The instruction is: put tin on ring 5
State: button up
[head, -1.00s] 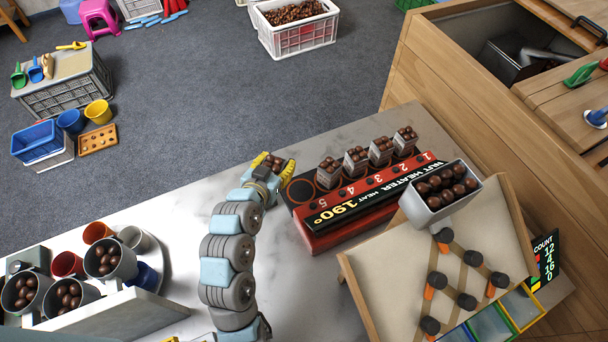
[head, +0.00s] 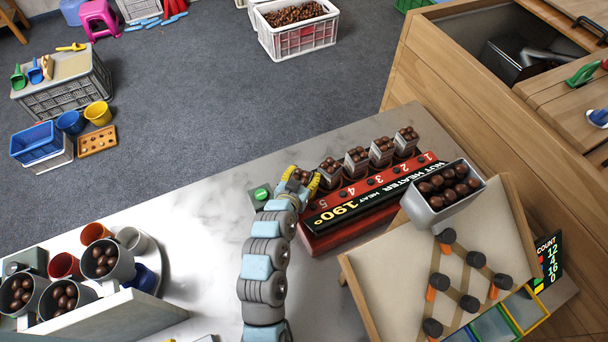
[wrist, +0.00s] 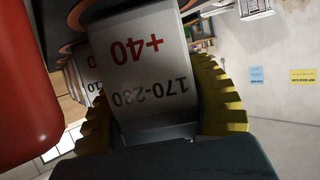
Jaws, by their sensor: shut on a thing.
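My gripper (head: 300,182) is shut on a tin of brown chestnuts (head: 299,175) at the left end of the nut heater. In the wrist view the grey tin (wrist: 142,75), with "+40" and "170-230" upside down on it, sits between my yellow fingers (wrist: 160,105). The red and black nut heater (head: 350,213) reads 190° and has rings numbered 1 to 5. Tins of chestnuts (head: 356,161) stand on rings 1 to 4. Ring 5 is hidden by my gripper and tin, so I cannot tell whether the tin touches it.
A green button box (head: 260,195) is just left of my gripper. A sloped wooden board (head: 395,262) with black pegs and a grey tray (head: 440,200) of chestnuts stands right of the heater. Mugs of chestnuts (head: 108,260) stand at the left. The counter middle is clear.

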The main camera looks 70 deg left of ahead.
jog(key=shift+f, duration=0.15)
jog(key=o, duration=1)
jog(key=shift+c, duration=0.2)
jog(key=shift+r, duration=0.2)
jog(key=p+v, duration=0.1)
jog(key=v, duration=1.1)
jog(key=shift+p, duration=0.4)
